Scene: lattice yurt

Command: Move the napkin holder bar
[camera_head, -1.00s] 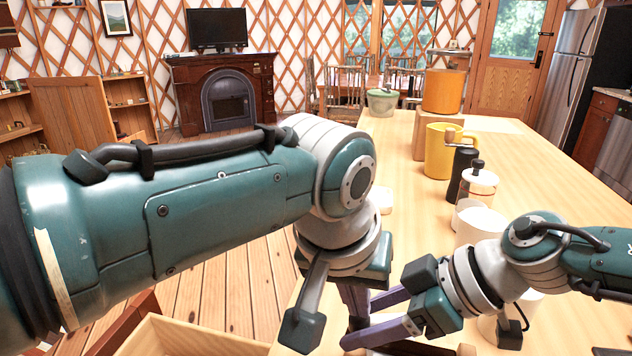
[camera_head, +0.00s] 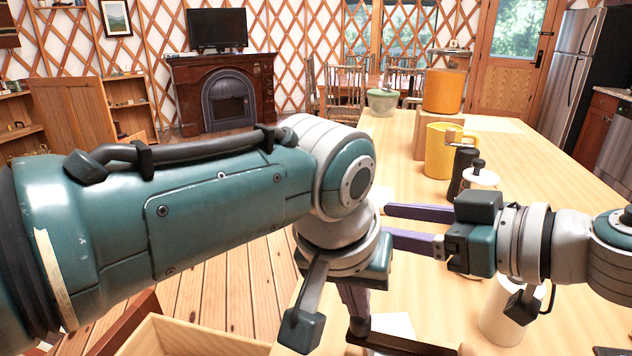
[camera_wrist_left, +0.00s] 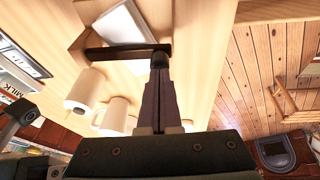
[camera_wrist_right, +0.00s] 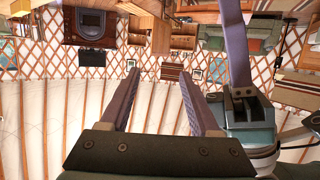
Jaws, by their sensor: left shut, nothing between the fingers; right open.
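The napkin holder bar (camera_head: 420,346) is a dark, slim bar beside white napkins (camera_head: 393,325) at the counter's near edge. In the left wrist view the bar (camera_wrist_left: 112,52) lies across the near edge of the white napkin stack (camera_wrist_left: 120,22). My left gripper (camera_head: 358,318) points down at the bar's left end, its fingers shut with nothing between them. In the left wrist view its fingertips (camera_wrist_left: 160,72) meet or overlap the dark knob at that end; I cannot tell if they touch. My right gripper (camera_head: 386,222) is open and empty, above the counter and apart from the bar.
On the counter (camera_head: 540,200) stand a yellow mug (camera_head: 438,158), a dark grinder (camera_head: 462,170), an orange pot (camera_head: 443,92) and a green bowl (camera_head: 381,102). A white cylinder (camera_head: 502,320) stands below my right wrist. An open wooden box (camera_head: 190,335) is at the lower left.

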